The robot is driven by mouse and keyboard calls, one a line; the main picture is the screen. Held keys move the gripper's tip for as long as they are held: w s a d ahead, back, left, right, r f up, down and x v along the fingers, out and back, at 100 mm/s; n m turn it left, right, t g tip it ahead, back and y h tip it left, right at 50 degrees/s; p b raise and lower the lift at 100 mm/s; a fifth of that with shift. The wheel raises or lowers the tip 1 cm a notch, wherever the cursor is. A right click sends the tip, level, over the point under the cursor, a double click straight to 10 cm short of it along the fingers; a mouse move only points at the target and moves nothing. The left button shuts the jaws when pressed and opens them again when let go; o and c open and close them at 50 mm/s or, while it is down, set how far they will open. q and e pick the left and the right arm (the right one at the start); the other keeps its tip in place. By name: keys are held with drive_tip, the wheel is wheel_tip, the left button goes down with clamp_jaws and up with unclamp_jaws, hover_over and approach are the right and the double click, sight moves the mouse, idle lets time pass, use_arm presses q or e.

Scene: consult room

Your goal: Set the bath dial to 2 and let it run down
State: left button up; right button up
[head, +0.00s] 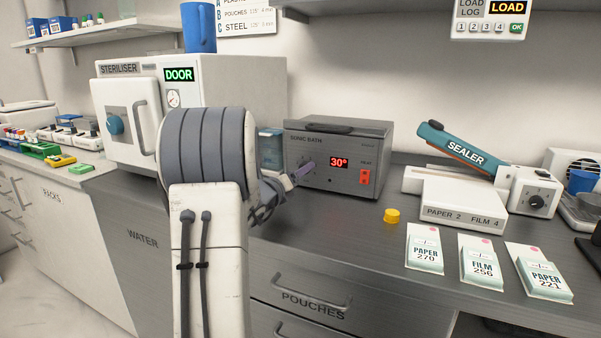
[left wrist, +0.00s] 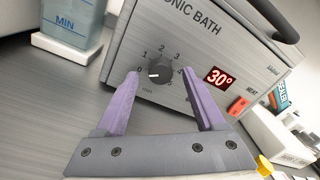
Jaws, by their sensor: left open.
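The sonic bath (head: 345,158) is a dark grey box on the counter, with a red display reading 30°. Its dial (left wrist: 159,72) is a dark round knob with numbers from 0 to 5 around it. The dial's white mark points left, at about 0. My left gripper (left wrist: 161,74) has purple fingers, open and empty, one on each side of the dial in the picture. I cannot tell whether they touch the panel. In the head view the left gripper (head: 296,173) is at the bath's left front, partly hiding the dial. My right gripper is out of view.
A red heat switch (left wrist: 238,106) is right of the dial. A water container (head: 271,149) and the steriliser (head: 240,84) stand left of the bath. A yellow cap (head: 391,215), paper packs and the sealer (head: 460,200) are to the right. The counter before the bath is clear.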

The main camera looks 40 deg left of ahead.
use_arm(q)
drive_tip(key=shift+w, duration=0.55)
clamp_jaws()
drive_tip(key=shift+f+m+b, duration=0.15)
drive_tip(key=shift+m+b, duration=0.45)
drive_tip(key=shift+b, duration=0.4)
drive_tip(key=m+b, duration=1.2)
drive_tip(key=b, duration=0.4)
drive_tip(key=shift+m+g, duration=0.3)
drive_tip(key=shift+g, duration=0.1)
drive_tip(key=m+b, duration=0.2)
drive_tip(key=shift+m+y+b, duration=0.3)
drive_tip(key=shift+m+b, duration=0.1)
drive_tip(key=shift+r+m+b, duration=0.2)
drive_tip(key=shift+m+b, duration=0.4)
drive_tip(key=shift+m, duration=0.2)
